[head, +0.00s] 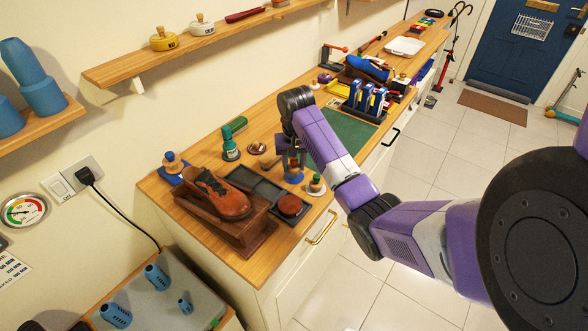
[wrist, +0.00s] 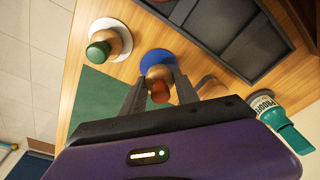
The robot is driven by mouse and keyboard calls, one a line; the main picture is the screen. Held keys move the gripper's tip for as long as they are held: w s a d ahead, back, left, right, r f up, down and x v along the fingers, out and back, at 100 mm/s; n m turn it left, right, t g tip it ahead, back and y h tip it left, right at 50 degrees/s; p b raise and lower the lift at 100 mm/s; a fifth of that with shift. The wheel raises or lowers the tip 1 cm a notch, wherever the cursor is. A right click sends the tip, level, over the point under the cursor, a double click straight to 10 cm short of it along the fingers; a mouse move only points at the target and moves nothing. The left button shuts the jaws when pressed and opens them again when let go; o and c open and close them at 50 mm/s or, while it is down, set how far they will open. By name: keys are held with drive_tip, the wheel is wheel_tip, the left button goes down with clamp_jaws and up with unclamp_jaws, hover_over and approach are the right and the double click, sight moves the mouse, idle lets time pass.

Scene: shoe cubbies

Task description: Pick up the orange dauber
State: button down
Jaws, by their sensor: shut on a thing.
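The orange dauber (wrist: 159,92) has a rounded wooden body and an orange-red end. In the wrist view it sits between the two fingers of my gripper (wrist: 160,96), which is shut on it. A blue disc (wrist: 154,57) lies under or just behind it; I cannot tell whether the dauber touches the disc. In the head view my gripper (head: 293,162) is low over the wooden counter, and the dauber is mostly hidden by it.
A green-topped dauber (wrist: 99,50) on a white disc (wrist: 121,30) stands close by. A black compartment tray (wrist: 262,56) and a teal bottle (wrist: 276,117) are near the gripper. In the head view, a brown shoe (head: 222,196) rests on a wooden stand. A green mat (head: 352,132) lies behind.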

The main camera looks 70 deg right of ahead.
wheel_tip(320, 180, up, 18)
drive_tip(key=p, duration=0.5)
drive_tip(key=shift+f, duration=0.1)
drive_tip(key=c, duration=1.6)
unclamp_jaws()
drive_tip(key=c, duration=0.5)
